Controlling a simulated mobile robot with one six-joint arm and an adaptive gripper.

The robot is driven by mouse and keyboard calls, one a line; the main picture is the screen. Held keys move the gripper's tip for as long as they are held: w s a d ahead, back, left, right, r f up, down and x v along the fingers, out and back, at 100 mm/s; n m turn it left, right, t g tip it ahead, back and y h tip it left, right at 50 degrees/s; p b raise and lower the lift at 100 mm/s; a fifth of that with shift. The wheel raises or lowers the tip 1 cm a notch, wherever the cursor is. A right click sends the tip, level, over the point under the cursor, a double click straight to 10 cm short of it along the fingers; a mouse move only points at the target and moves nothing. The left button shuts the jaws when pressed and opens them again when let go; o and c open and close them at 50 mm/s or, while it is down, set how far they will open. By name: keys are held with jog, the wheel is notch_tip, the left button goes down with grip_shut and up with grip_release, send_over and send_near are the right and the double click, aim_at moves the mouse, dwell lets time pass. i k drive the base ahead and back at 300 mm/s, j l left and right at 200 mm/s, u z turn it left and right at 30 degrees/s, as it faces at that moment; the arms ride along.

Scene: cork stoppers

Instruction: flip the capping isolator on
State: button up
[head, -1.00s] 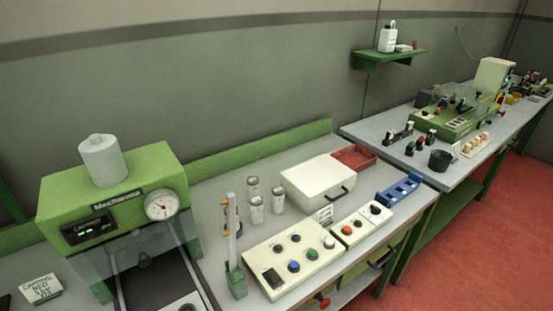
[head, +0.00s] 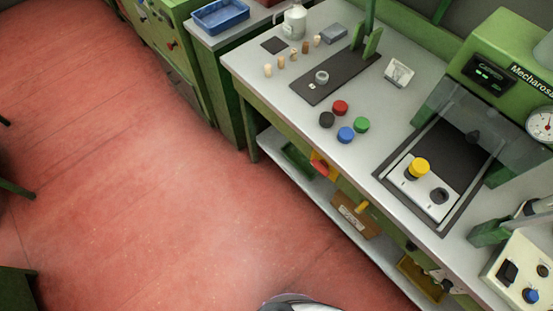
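A green capping machine (head: 500,62) marked Mecharosa stands on the bench at the right, with a small green-lit display (head: 489,74) and a clear guard. Below the guard, a plate carries a yellow knob (head: 419,168) and a black knob (head: 439,195). On the bench's front side, below the top, is a yellow plate with a red handle (head: 320,167), which looks like an isolator switch. Its on or off position is too small to tell. A dark knob (head: 447,285) sits farther right on the front. No label names the isolator legibly.
Red, black, blue and green caps (head: 346,134) lie on the bench (head: 285,117). Several corks (head: 293,57), a white bottle (head: 295,22) and a small card (head: 398,73) are there too. A lower shelf holds boxes (head: 357,220). The red floor (head: 150,190) in front is clear.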

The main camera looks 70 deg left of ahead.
aim_at(320, 165)
jog(key=u, duration=2.1)
jog(key=z, duration=1.8)
jog(key=k+j, duration=0.3)
jog(key=j, duration=0.15)
jog(key=k+j, duration=0.3)
jog(key=j, duration=0.2)
jog(key=k+j, duration=0.35)
jog(key=j, duration=0.1)
